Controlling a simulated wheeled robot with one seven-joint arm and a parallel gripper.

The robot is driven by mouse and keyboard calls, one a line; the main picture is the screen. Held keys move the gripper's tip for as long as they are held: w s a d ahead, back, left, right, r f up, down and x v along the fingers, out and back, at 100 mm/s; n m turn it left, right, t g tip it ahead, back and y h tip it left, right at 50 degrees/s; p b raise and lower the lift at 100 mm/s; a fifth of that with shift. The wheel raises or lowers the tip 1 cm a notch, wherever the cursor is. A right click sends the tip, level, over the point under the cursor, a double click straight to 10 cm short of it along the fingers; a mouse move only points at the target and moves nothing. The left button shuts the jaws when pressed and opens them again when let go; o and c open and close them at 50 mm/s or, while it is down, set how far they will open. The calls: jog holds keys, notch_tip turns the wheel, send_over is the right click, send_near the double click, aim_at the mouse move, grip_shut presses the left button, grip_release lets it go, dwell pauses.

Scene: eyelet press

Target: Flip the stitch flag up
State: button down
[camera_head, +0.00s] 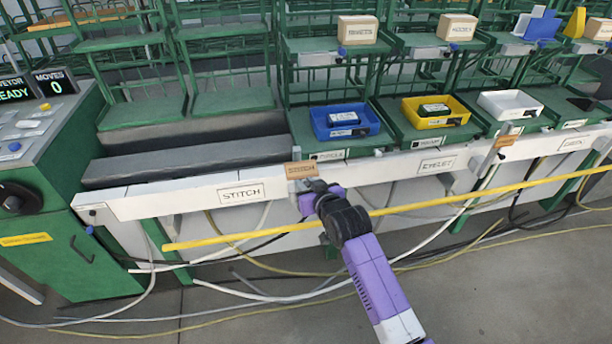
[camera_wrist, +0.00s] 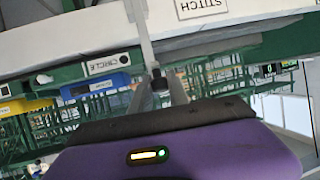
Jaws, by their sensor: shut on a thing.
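The stitch flag is a small tan plate (camera_head: 300,170) at the rail's front edge, right of the white STITCH label (camera_head: 241,194). Its lettering is too small to read. My gripper (camera_head: 312,188) is just below the plate, with its jaws shut on the flag. The wrist view looks along the rail upside down, with the STITCH label (camera_wrist: 201,7) at the top. There a thin grey bar (camera_wrist: 143,35) runs down to my gripper's dark fingertips (camera_wrist: 160,82). The exact grip is hidden.
A long yellow bar (camera_head: 440,201) crosses in front of the white rail. A similar tan flag (camera_head: 505,141) is farther right. Blue (camera_head: 318,125), yellow (camera_head: 408,112) and white (camera_head: 490,100) bins sit behind the rail.

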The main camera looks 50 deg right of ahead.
aim_at(305, 174)
notch_tip(305, 174, up, 2)
jog(key=shift+p, duration=0.85)
jog(key=shift+w+r+p, duration=0.25)
jog(key=shift+r+p, duration=0.35)
jog(key=shift+r, duration=0.35)
jog(key=shift+d, duration=0.1)
jog(key=c, duration=1.3)
grip_release()
jog(key=shift+o, duration=0.2)
jog(key=shift+f, duration=0.15)
jog(key=shift+s, duration=0.1)
